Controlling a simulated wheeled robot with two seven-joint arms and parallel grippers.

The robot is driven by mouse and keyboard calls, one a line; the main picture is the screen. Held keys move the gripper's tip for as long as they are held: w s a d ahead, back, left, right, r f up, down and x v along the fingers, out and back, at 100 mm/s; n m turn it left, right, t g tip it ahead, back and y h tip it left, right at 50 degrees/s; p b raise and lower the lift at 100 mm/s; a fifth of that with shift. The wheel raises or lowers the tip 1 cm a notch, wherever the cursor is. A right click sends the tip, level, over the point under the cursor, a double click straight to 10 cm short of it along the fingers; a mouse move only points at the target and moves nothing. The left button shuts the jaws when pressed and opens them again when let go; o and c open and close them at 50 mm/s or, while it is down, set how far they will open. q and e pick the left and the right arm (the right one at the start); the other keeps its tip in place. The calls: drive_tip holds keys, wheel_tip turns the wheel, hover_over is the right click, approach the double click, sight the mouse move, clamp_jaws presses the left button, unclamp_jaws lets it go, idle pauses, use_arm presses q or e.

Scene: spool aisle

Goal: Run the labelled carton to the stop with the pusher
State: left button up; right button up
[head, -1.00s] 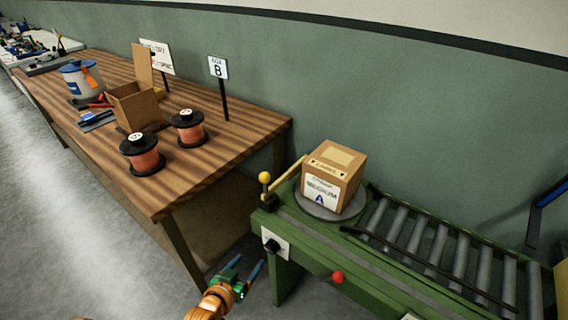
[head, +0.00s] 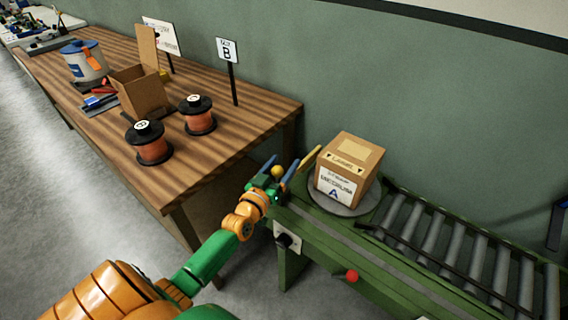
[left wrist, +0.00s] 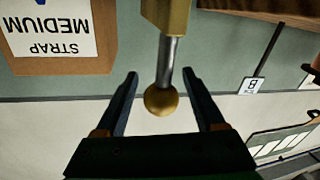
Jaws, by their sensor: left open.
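The labelled carton (head: 348,170), brown with a white label and the letter A, stands on a round grey plate (head: 322,201) at the left end of the green conveyor. In the left wrist view the carton (left wrist: 98,30) is at the upper left. The pusher is a yellow bar (head: 311,158) beside the carton, with a yellow ball knob (head: 277,171). My left gripper (head: 280,170) is open at the knob. In the left wrist view the knob (left wrist: 161,100) sits between the two open fingers (left wrist: 161,95), with a gap on each side.
Grey rollers (head: 450,245) run to the right of the carton. A red button (head: 352,276) and a black switch (head: 285,240) are on the conveyor's front. A wooden table (head: 215,160) at the left holds two copper spools, an open box, a bucket and a sign B (head: 228,50).

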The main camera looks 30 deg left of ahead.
use_arm(q)
drive_tip(key=shift+w+a+f, duration=0.1)
drive_tip(key=shift+w, duration=0.3)
drive_tip(key=shift+s, duration=0.15)
drive_tip(key=shift+c, duration=0.7)
clamp_jaws()
